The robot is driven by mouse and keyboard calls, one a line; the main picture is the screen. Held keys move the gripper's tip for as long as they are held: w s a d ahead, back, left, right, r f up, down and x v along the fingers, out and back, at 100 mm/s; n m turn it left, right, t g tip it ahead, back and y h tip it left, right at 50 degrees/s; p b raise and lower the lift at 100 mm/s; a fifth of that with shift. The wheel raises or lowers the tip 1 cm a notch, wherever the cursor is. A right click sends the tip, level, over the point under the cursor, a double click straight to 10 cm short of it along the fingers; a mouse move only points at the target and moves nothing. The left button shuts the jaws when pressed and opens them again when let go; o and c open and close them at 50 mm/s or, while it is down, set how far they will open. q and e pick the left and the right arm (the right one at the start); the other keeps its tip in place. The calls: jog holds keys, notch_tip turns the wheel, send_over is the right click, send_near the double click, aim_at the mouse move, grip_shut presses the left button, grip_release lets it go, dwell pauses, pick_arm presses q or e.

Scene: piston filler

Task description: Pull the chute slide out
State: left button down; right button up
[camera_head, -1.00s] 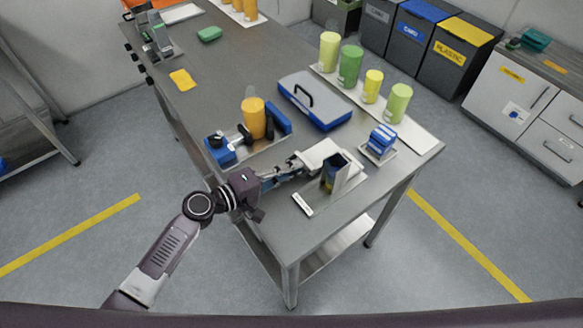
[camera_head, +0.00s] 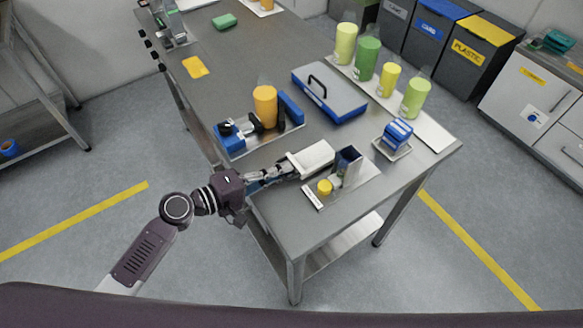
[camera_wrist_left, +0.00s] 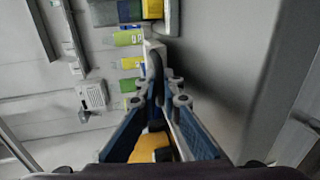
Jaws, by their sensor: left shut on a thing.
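The chute (camera_head: 346,164) is a dark upright box on a pale base plate near the table's front corner. The white chute slide (camera_head: 310,160) sticks out of its left side toward my arm. My left gripper (camera_head: 275,174) is at the slide's outer end, shut on it. In the left wrist view my gripper (camera_wrist_left: 162,88) closes around a dark curved handle (camera_wrist_left: 155,68) on the pale slide (camera_wrist_left: 154,48). A small yellow piece (camera_head: 324,187) lies on the plate in front of the chute. My right gripper is not in view.
The piston filler (camera_head: 229,140) with its amber cylinder (camera_head: 265,106) stands left of the slide. A blue-and-grey case (camera_head: 330,95) lies behind. Blue blocks (camera_head: 397,132) sit on a small tray to the right. Several green and yellow containers line the back edge.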

pick_arm(q)
jog(key=shift+a+f, duration=0.1)
jog(key=c, duration=2.4)
grip_release()
jog(key=shift+s, duration=0.1)
jog(key=shift+s+a, duration=0.1)
jog(key=shift+a, duration=0.1)
jog(key=shift+s+a, duration=0.25)
jog(key=shift+a, duration=0.1)
jog(key=v, duration=1.1)
jog(key=shift+s, duration=0.1)
